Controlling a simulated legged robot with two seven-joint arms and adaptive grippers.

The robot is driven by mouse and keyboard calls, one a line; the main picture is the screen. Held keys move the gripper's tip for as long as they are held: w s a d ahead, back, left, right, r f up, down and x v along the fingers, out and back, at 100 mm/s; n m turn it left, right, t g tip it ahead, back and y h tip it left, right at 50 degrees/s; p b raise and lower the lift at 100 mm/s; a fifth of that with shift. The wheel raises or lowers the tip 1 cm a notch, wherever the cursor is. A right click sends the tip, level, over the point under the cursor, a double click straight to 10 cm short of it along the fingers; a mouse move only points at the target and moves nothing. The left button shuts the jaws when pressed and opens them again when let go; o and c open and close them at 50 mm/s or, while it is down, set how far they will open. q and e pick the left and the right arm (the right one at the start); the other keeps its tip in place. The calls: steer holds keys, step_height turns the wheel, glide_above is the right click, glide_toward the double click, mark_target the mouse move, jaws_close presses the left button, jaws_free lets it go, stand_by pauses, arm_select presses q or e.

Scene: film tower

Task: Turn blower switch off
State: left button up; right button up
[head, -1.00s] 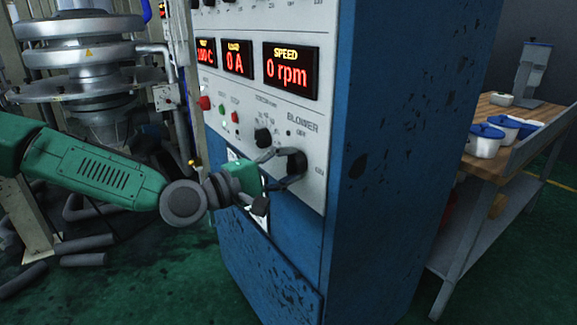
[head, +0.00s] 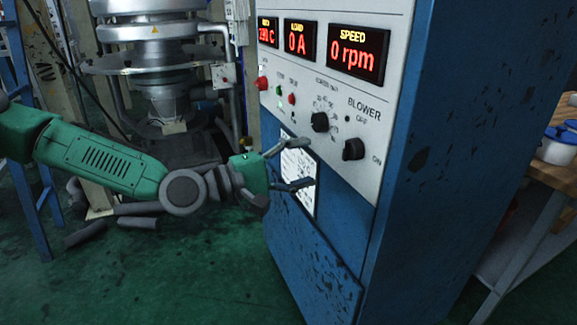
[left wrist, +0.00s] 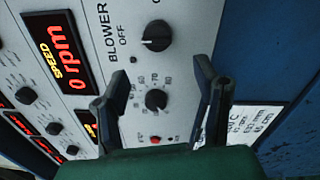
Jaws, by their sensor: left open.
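My right gripper is not in view.
The panel is on a blue cabinet (head: 430,190). A black dial (head: 320,122) and red and green buttons sit left of the switch. The speed display (head: 357,51) reads 0 rpm. A wooden-topped bench (head: 553,176) stands at right. Green floor is open in front.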

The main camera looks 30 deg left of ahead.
arm_select(q)
steer(key=v, duration=0.3)
steer(key=shift+f, duration=0.1)
stand_by(0.4)
